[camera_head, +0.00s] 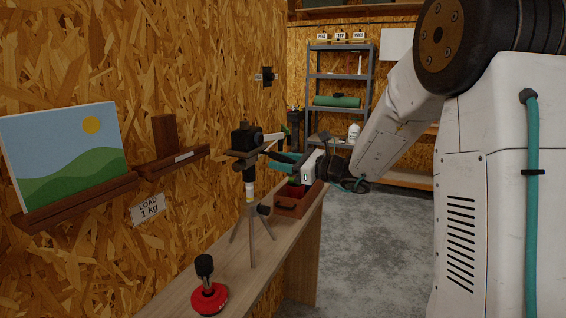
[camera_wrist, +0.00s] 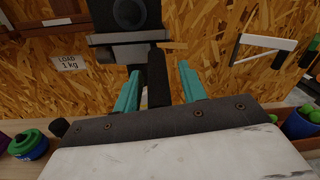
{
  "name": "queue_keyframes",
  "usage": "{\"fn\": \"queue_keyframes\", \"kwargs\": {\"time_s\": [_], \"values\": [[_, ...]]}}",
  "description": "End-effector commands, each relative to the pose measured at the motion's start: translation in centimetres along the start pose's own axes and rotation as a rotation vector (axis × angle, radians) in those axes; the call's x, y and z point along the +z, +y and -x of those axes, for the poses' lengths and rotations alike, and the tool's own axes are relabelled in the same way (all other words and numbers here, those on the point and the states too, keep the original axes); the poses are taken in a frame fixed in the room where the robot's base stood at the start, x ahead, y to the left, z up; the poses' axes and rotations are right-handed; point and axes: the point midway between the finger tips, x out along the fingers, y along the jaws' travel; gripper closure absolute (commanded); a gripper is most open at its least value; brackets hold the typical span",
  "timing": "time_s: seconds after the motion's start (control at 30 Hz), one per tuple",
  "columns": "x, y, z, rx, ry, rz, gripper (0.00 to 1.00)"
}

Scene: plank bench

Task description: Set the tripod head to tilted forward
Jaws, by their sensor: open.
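The tripod (camera_head: 252,225) stands on the plank bench with its legs spread. Its head (camera_head: 247,160) carries a dark camera (camera_head: 244,137), which also shows in the wrist view (camera_wrist: 126,14). The head's plate (camera_wrist: 128,38) looks roughly level; its exact tilt is hard to judge. A black handle (camera_wrist: 159,78) runs from the head toward me. My gripper (camera_head: 276,157) is on the right of the head. In the wrist view its teal fingers (camera_wrist: 160,80) are apart, one on each side of the handle, with gaps visible. The handle's near end is hidden behind the gripper body.
A red-based black knob (camera_head: 209,297) stands on the near bench (camera_head: 275,255). A reddish open box (camera_head: 292,207) lies beyond the tripod. Wall ledges hold a landscape picture (camera_head: 65,150) and a wooden block (camera_head: 165,134). A metal shelf (camera_head: 340,76) stands behind. The floor right of the bench is clear.

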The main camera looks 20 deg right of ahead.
Motion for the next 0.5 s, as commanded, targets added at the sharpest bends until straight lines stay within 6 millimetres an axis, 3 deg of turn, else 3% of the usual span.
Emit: {"fn": "queue_keyframes", "kwargs": {"time_s": [0.07, 0.2, 0.5], "values": [[0.0, 0.1, -0.1, 0.002, 0.0, 0.0, 0.64], [0.0, 0.1, -0.1, 0.002, 0.0, 0.0, 1.0], [-1.1, 0.4, -0.3, -0.01, -0.091, -0.012, 1.0]]}}
